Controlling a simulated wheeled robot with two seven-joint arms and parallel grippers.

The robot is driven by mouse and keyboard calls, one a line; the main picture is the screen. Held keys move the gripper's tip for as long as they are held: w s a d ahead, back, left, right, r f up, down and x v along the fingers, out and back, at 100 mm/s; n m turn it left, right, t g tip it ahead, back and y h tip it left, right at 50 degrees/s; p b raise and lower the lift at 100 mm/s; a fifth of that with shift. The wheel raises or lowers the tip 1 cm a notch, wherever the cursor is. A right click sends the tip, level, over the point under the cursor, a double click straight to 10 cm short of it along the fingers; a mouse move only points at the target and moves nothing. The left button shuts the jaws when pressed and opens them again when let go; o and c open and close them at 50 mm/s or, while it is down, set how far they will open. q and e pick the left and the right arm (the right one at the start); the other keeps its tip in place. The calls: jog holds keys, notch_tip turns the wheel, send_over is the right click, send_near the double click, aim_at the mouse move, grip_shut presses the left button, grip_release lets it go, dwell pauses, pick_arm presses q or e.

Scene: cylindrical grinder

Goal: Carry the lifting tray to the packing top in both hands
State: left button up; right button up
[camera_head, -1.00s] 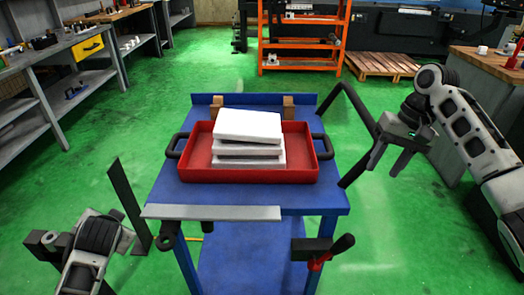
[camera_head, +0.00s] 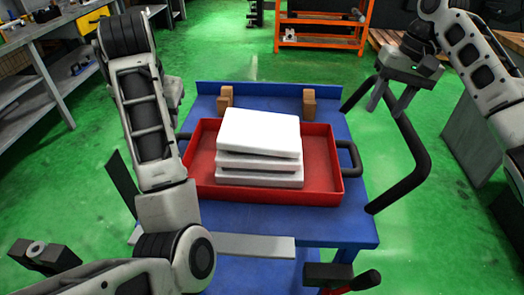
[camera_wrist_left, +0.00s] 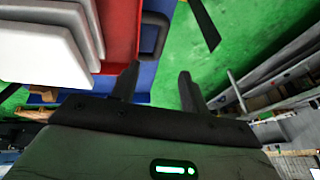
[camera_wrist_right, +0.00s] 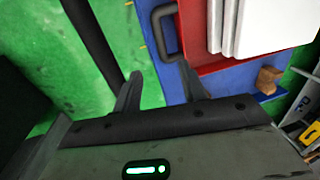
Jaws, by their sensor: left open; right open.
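The red lifting tray (camera_head: 325,170) sits on a blue cart (camera_head: 345,215), with a stack of white slabs (camera_head: 258,135) inside. Its black right handle (camera_head: 350,158) is clear; its left handle (camera_head: 184,146) is partly covered by my left forearm. My right gripper (camera_head: 384,112) is open and empty, above and right of the tray. In the right wrist view its fingers (camera_wrist_right: 160,72) are near a tray handle (camera_wrist_right: 165,32), not around it. My left gripper is hidden in the head view. In the left wrist view its fingers (camera_wrist_left: 160,70) are open near the other handle (camera_wrist_left: 154,35).
Two brown blocks (camera_head: 309,103) stand at the cart's back edge. A black bent bar (camera_head: 415,155) rises at the cart's right. A grey bench (camera_head: 40,75) stands left and an orange rack (camera_head: 320,38) behind. Green floor is open around the cart. I cannot tell which surface is the packing top.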

aim_at(358, 155)
pick_arm(q)
jog(key=x, duration=1.6)
jog(key=shift+s+a, duration=0.1)
jog(key=shift+s, duration=0.1)
pick_arm(e)
jog(key=a+f, duration=0.1)
jog(key=f, duration=0.4)
jog(key=a+f, duration=0.1)
jog(key=f, duration=0.4)
jog(key=a+f, duration=0.1)
jog(key=f, duration=0.4)
jog(key=shift+s+f, duration=0.15)
jog(key=shift+f, duration=0.15)
pick_arm(q)
grip_shut()
pick_arm(e)
grip_shut()
